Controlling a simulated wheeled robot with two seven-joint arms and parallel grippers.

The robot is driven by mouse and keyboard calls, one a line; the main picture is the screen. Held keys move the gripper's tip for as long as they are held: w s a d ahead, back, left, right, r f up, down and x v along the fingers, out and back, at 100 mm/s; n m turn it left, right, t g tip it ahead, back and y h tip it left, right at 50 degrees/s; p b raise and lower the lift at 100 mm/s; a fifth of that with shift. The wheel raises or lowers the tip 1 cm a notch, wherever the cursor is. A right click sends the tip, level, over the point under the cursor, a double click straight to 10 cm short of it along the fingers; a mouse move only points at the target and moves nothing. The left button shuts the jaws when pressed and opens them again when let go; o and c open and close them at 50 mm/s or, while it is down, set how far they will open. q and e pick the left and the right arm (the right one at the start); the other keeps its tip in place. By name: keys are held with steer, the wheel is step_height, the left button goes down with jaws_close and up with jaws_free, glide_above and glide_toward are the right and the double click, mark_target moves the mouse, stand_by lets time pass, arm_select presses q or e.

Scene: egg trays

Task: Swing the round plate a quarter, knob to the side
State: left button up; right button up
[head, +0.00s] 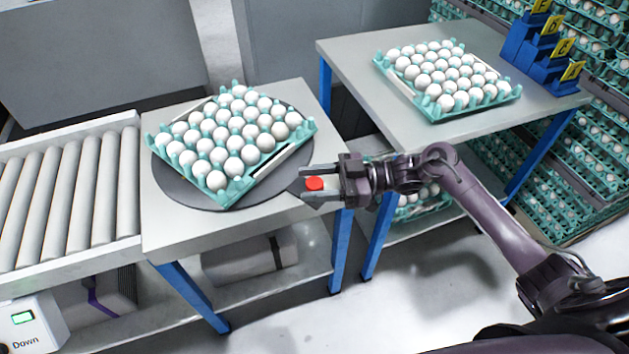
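A dark round plate (172,185) lies on the grey table on the left, under a teal egg tray (306,127) full of white eggs. The tray sits diagonally on it. A short dark tab sticks out from the plate's right side toward a red knob (315,183) near the table's right edge. My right gripper (315,185) reaches in from the right, with one finger on the far side of the knob and one on the near side. The fingers look spread, with the knob between them; contact is hard to make out. My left gripper is not in view.
A roller conveyor (90,190) adjoins the table on the left. A second table (350,60) at the back right holds another egg tray (455,111) and blue stepped blocks (540,62) with yellow labels. Stacked egg trays stand at the right.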

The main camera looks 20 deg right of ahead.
steer(key=shift+o, duration=0.2)
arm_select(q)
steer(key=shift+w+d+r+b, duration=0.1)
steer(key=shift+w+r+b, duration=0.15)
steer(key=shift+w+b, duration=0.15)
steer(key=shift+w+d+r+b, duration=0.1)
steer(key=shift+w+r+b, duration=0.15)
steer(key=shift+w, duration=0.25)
arm_select(e)
steer(key=v, duration=0.8)
steer(key=shift+a, duration=0.1)
